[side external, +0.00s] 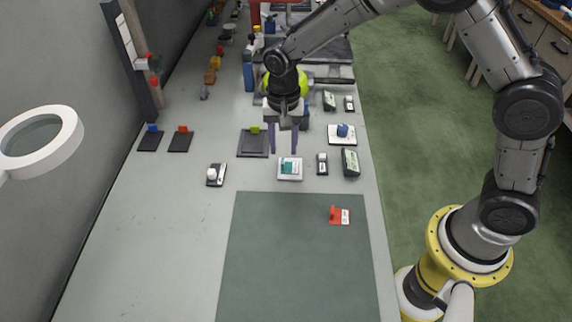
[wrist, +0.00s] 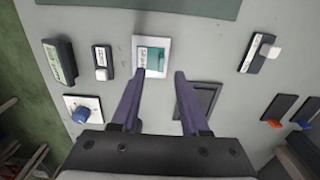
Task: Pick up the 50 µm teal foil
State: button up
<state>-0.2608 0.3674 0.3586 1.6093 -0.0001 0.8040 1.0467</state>
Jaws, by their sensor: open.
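The teal foil (side external: 290,165) lies on a small white square plate (side external: 290,176) near the back edge of the dark green mat. In the wrist view the teal foil (wrist: 156,57) sits on the white plate (wrist: 139,69), beside a white label with print too small to read. My gripper (side external: 283,151) is open and empty, pointing down above and just behind the plate. In the wrist view its two purple fingers (wrist: 158,75) are spread apart, with the plate just beyond their tips. No contact with the foil shows.
A red piece with a white label (side external: 340,215) lies on the green mat (side external: 300,275). A dark tray with a yellow-green block (side external: 254,130) is left of the gripper. Dark display units (side external: 350,162) and a white plate with a blue knob (side external: 342,134) stand right. The left front bench is clear.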

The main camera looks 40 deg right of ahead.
aim_at(283, 161)
jog(key=shift+w+f, duration=0.1)
jog(key=shift+f, duration=2.25)
grip_shut()
